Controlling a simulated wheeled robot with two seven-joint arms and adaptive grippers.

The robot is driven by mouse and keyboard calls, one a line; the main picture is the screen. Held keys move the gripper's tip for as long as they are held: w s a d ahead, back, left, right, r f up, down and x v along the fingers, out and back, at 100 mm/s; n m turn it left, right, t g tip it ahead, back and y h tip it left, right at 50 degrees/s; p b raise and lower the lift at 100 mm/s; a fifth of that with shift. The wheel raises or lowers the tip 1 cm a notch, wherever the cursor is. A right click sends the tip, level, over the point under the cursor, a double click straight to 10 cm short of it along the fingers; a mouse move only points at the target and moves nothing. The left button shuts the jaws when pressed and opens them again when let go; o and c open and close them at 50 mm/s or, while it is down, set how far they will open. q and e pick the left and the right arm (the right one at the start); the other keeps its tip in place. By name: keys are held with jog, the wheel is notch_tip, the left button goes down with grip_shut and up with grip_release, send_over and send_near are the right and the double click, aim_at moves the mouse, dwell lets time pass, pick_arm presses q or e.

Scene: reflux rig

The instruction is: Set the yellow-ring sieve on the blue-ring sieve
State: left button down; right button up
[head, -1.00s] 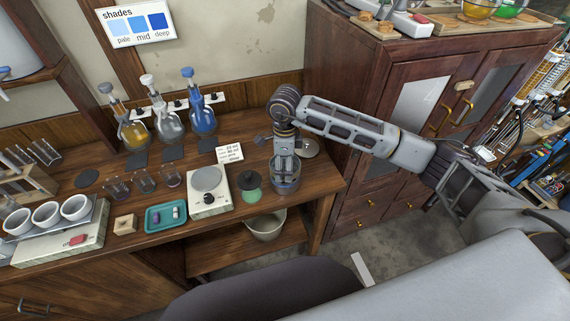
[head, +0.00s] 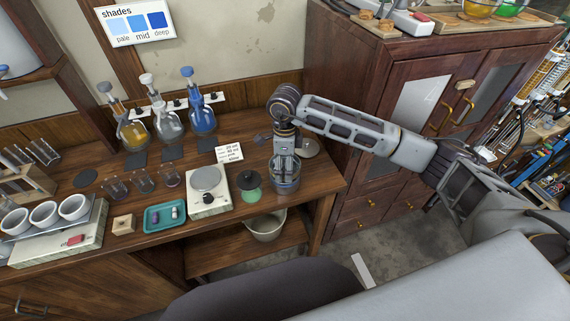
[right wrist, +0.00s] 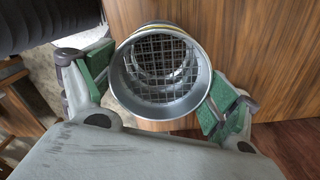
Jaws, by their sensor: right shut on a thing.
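My right gripper (head: 286,164) reaches down over the front right of the bench. In the right wrist view its green-padded fingers are shut on a round metal sieve (right wrist: 118,88) with a wire mesh. A thin yellow band shows at its far edge, so it appears to be the yellow-ring sieve. A bluish metal vessel (head: 285,188), apparently the blue-ring sieve, shows directly below the gripper in the head view. The held sieve looks upright and lined up over it. I cannot tell whether the two touch. My left gripper is out of view.
A green jar with a dark lid (head: 249,184) stands close left of the sieves, beside a white hotplate (head: 209,193). A round metal lid (head: 308,148) lies behind. The bench's right edge is near.

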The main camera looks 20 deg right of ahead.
dwell(0.5)
jog(key=shift+f+b, duration=0.55)
jog(key=shift+b, duration=0.2)
dwell(0.3)
jog(key=o, duration=0.9)
jog(key=shift+c, duration=0.2)
notch_tip(320, 180, up, 9)
jog(key=p, duration=0.3)
jog(key=shift+p, duration=0.3)
jog(key=shift+s, duration=0.1)
dwell(0.7)
